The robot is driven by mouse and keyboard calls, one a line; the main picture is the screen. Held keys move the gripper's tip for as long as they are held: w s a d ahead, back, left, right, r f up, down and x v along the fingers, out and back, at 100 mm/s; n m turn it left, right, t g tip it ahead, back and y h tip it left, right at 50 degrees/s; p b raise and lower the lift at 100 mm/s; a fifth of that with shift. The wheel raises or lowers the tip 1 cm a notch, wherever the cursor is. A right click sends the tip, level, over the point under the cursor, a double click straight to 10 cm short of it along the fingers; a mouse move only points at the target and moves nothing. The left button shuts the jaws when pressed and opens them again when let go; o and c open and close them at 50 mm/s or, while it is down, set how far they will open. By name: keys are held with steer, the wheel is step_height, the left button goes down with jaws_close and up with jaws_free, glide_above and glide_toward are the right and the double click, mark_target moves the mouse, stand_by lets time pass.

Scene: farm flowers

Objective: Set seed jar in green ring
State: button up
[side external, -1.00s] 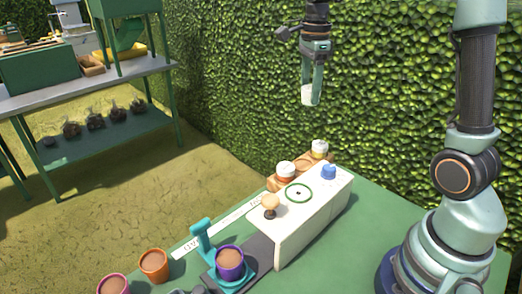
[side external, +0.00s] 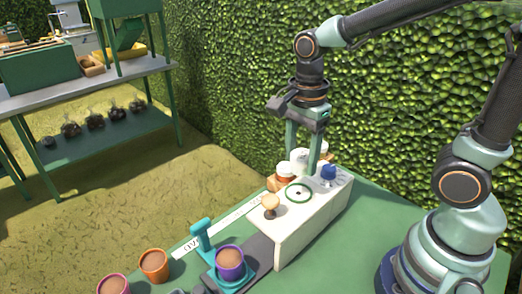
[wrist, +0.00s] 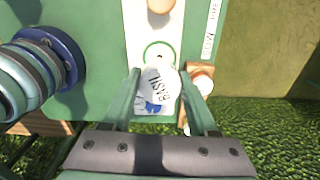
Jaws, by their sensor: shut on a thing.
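The seed jar is white, with a label reading BASIL in the wrist view (wrist: 160,84). My gripper (side external: 305,165) is shut on it. In the side view the jar (side external: 299,157) hangs between the fingers, low over the far part of the white box (side external: 292,228). The green ring (side external: 298,194) is marked on the box top around a small dark dot. It also shows in the wrist view (wrist: 158,55), just beyond the jar. The jar is beside the ring, not inside it. Whether the jar's base touches the box top is hidden.
A blue knob (side external: 328,174) stands on the box right of the ring, close to a finger. A wooden knob (side external: 270,204) stands at the near left. Another jar (side external: 284,172) sits in a wooden rack behind. A purple pot (side external: 229,262) stands in front.

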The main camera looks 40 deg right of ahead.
mark_target(302, 155)
steer(key=shift+f, duration=2.75)
steer(key=shift+f, duration=0.6)
steer(key=o, duration=1.1)
steer(key=shift+r, duration=0.1)
steer(key=shift+r, duration=5.4)
